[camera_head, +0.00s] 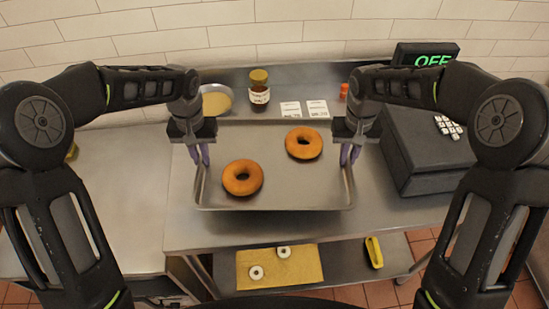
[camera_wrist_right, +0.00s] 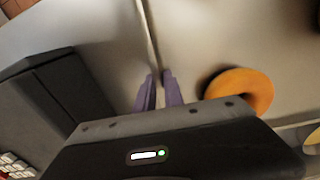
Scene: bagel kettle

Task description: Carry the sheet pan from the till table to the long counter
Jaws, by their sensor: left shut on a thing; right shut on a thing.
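The grey metal sheet pan (camera_head: 275,196) is at the till table (camera_head: 400,215), with two bagels in it. One bagel (camera_head: 242,177) lies at the left front, the other bagel (camera_head: 304,143) at the right back. My left gripper (camera_head: 203,160) is shut on the pan's left rim. My right gripper (camera_head: 349,160) is shut on the pan's right rim. In the right wrist view its purple fingers (camera_wrist_right: 159,92) pinch the rim, with the right bagel (camera_wrist_right: 240,90) beside them. I cannot tell whether the pan touches the table or is slightly above it.
The till (camera_head: 425,150) stands close to the right of the pan. Behind are a jar (camera_head: 259,90), a bowl (camera_head: 215,100), cards (camera_head: 304,109) and a small orange-capped bottle (camera_head: 343,92). Another metal surface (camera_head: 120,200) at the left is mostly clear. A lower shelf holds a yellow board (camera_head: 280,268).

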